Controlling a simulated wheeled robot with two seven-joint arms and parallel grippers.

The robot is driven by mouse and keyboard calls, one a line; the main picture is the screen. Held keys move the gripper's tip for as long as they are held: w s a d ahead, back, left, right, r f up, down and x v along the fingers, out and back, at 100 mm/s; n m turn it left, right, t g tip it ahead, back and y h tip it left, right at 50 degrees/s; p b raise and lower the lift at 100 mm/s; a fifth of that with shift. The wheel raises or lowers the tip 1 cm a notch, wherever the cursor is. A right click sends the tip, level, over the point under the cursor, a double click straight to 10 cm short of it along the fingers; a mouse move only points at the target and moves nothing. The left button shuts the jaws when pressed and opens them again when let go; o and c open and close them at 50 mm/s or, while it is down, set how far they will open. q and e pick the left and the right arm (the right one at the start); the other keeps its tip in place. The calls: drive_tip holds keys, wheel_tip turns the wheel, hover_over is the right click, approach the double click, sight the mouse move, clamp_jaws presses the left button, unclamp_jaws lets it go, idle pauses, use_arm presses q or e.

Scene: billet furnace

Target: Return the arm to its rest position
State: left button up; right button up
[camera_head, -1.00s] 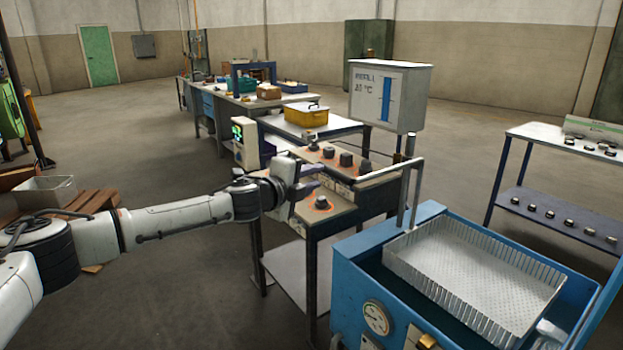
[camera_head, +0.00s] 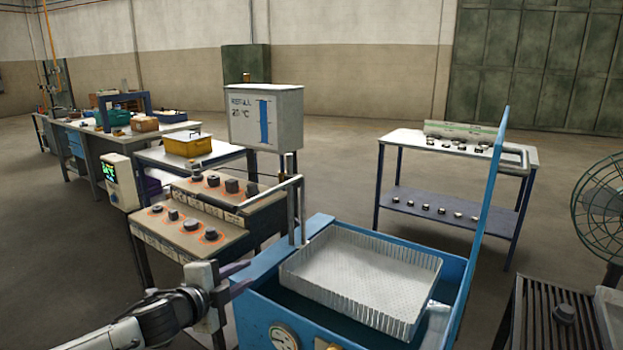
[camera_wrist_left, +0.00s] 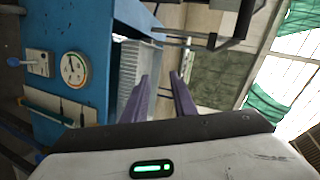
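My left gripper (camera_head: 240,280) is low in the head view, in front of the stepped bench and left of the blue tank. Its two purple fingers stand apart with nothing between them, as the left wrist view (camera_wrist_left: 160,98) also shows. No other arm or gripper of mine shows.
The blue tank (camera_head: 262,318) with a perforated metal tray (camera_head: 350,272) is close on the right. The stepped bench (camera_head: 205,236) carries several dark billets. A white refill box (camera_head: 265,118) stands behind. A fan (camera_head: 603,208) and slatted rack (camera_head: 535,320) are at far right.

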use_arm(q)
drive_tip(key=s+d+f+n+g+h, duration=0.1)
drive_tip(key=s+d+f+n, duration=0.3)
drive_tip(key=s+d+f, duration=0.35)
drive_tip(key=s+d+f+n+g+h, duration=0.1)
drive_tip(key=s+d+f+n+g, duration=0.2)
drive_tip(key=s+f, duration=0.6)
drive_tip(key=s+a+f+n+y, duration=0.2)
drive_tip(key=s+a+f+n, duration=0.3)
drive_tip(key=s, duration=0.7)
drive_tip(key=s+a+f+n+g+y, duration=0.1)
drive_tip(key=s+a+f+n, duration=0.4)
drive_tip(key=s, duration=0.8)
wheel_tip(320, 180, down, 2)
drive_tip(key=shift+a+f+y, duration=0.1)
drive_tip(key=shift+a+y, duration=0.15)
drive_tip(key=shift+y, duration=0.65)
